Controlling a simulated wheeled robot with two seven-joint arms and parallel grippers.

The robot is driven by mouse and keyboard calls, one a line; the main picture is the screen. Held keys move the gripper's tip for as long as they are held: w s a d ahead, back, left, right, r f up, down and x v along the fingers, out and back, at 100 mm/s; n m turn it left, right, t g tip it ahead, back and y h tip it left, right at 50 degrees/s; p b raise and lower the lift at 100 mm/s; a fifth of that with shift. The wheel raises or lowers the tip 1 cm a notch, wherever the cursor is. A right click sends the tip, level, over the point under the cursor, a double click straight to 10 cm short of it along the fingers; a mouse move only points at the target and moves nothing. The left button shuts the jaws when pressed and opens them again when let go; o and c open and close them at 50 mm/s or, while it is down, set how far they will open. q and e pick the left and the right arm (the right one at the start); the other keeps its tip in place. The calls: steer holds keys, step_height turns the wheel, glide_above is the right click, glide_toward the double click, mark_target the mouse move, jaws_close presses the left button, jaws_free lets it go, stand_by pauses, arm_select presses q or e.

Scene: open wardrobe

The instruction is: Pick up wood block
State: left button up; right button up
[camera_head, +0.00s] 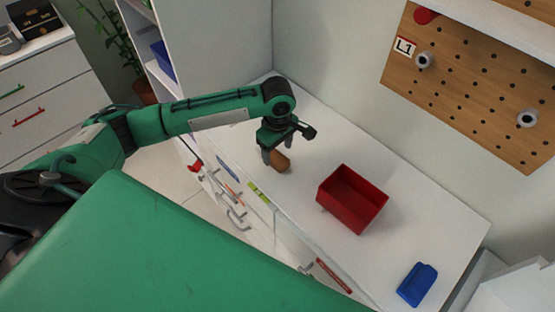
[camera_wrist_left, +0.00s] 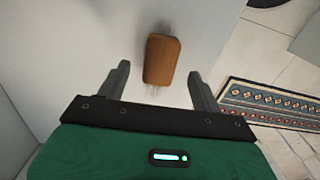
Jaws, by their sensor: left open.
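The wood block (camera_head: 281,162) is a small brown rounded block on the white top of the cabinet, toward its far left end. In the left wrist view the wood block (camera_wrist_left: 161,59) lies ahead of and between the two fingers. My left gripper (camera_head: 272,156) points down at the block, its fingers close beside it in the head view. The left gripper (camera_wrist_left: 160,82) is open, and a gap shows between each finger and the block. Whether a finger touches the block cannot be told from the head view. My right gripper is not in view.
A red open box (camera_head: 352,199) stands mid-cabinet, right of the block. A blue object (camera_head: 417,284) lies near the right end. A pegboard (camera_head: 470,85) hangs on the wall behind. The white top (camera_head: 310,130) is bare between block and box. A patterned rug (camera_wrist_left: 270,105) lies on the floor.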

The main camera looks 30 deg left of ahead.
mark_target(277, 158)
arm_select(q)
step_height(277, 158, down, 4)
steer(key=shift+r, duration=0.1)
steer(key=shift+f, duration=0.2)
steer(key=c, duration=1)
steer(key=shift+c, duration=0.3)
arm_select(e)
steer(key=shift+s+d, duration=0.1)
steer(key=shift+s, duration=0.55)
arm_select(q)
steer(key=shift+r, duration=0.1)
